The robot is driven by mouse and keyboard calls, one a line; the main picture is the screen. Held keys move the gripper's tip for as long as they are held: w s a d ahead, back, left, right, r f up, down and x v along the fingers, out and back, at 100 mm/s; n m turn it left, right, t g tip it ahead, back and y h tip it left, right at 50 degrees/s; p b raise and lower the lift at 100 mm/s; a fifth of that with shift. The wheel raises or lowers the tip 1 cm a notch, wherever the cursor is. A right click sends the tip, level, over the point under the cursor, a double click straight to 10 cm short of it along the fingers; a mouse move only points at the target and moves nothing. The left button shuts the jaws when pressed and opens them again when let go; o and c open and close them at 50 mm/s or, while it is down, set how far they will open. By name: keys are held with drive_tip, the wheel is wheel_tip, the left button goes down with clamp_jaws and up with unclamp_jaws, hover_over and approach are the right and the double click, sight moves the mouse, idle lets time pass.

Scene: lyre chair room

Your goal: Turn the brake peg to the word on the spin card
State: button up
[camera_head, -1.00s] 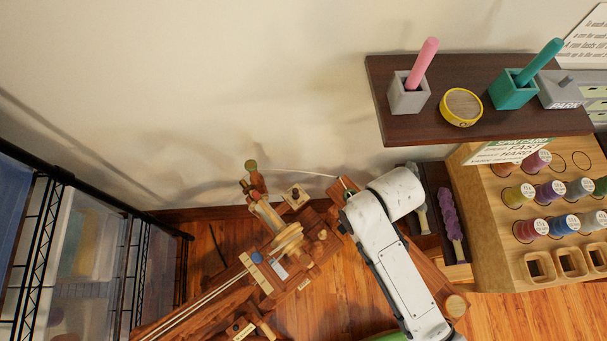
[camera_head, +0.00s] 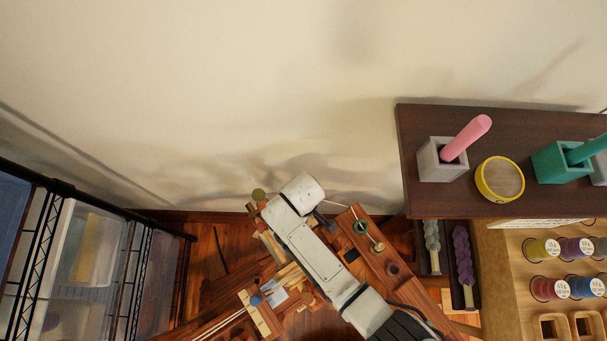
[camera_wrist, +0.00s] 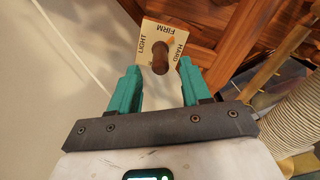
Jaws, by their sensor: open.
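In the wrist view, the brake plate (camera_wrist: 149,34) is a cream card marked LIGHT on the left, FIRM at the top and HARD on the right. The dark brown brake peg (camera_wrist: 160,52) stands at its middle; I cannot tell which word it points to. My gripper (camera_wrist: 159,69) has its teal fingers apart, one on each side of the peg's near end, with nothing visibly held. Whether a finger touches the peg is unclear. In the head view my arm hides the brake. The spin card (camera_head: 530,224) shows only as a pale strip under the shelf, unreadable.
The wooden spinning wheel (camera_head: 383,262) lies below and around my arm. A dark shelf (camera_head: 425,205) holds a grey cup, a yellow-rimmed tin (camera_head: 500,180) and a teal cup. A spool rack (camera_head: 510,290) stands at right, a wire shelf (camera_head: 110,225) at left. Wall lies behind.

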drive_tip(key=shift+f+b, duration=0.35)
drive_tip(key=shift+f, duration=2.1)
clamp_jaws()
